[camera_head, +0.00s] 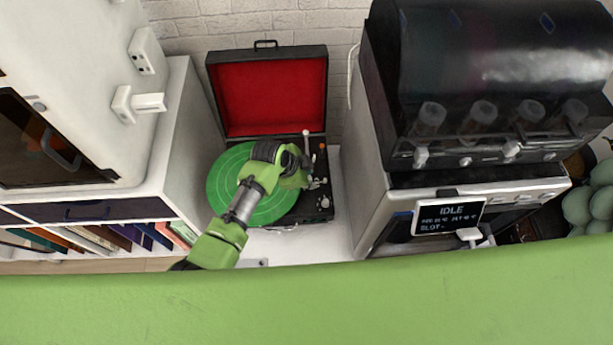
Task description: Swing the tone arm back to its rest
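The record player (318,213) is a dark case with its red-lined lid (270,98) standing open at the back. A green record (222,184) lies on its platter. A thin pale post with a white tip (306,134), which looks like part of the tone arm, shows at the right rear of the deck. My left gripper (305,179) reaches over the record to the deck's right side, close to the tone arm area. It hides most of the tone arm, so contact and finger opening cannot be made out. My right gripper is not in view.
A white cabinet (180,140) with book shelves stands close on the left. A white brick wall closes the back. A narrow strip of pale surface (310,245) is free in front.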

